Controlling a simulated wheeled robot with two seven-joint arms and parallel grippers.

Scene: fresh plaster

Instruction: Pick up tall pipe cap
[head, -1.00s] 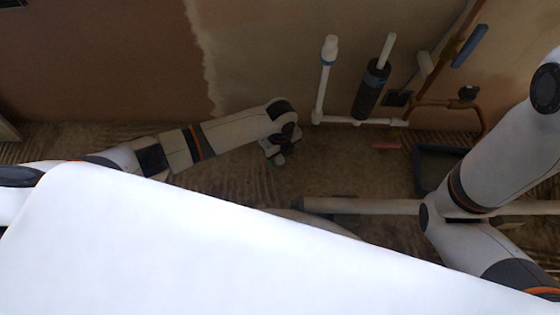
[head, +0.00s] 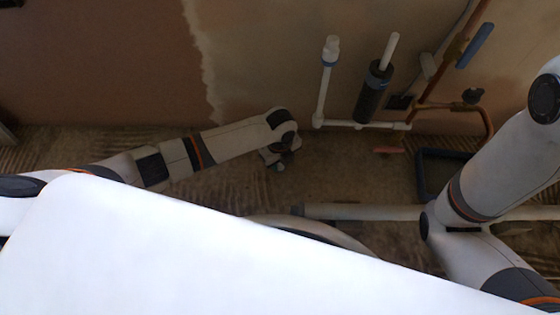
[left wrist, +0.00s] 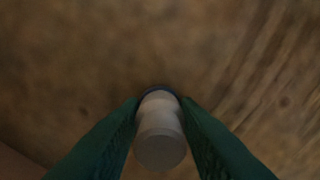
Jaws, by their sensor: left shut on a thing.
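A white, round-ended cylinder that looks like the tall pipe cap (left wrist: 160,142) sits between the two green fingers of my left gripper (left wrist: 163,118) in the left wrist view. The fingers touch it on both sides, and a dark ring shows at its far end. In the head view my left gripper (head: 274,160) is small and dark, above the rough floor, and the cap cannot be made out there. My right arm enters from the right, but its gripper is not in view.
A white upright pipe (head: 322,95) with a blue-ringed top and a dark cylinder (head: 374,92) stand by the wall. Copper pipe (head: 455,107) runs at right. A dark tray (head: 423,175) and a red piece (head: 389,150) lie on the floor. A large white surface fills the foreground.

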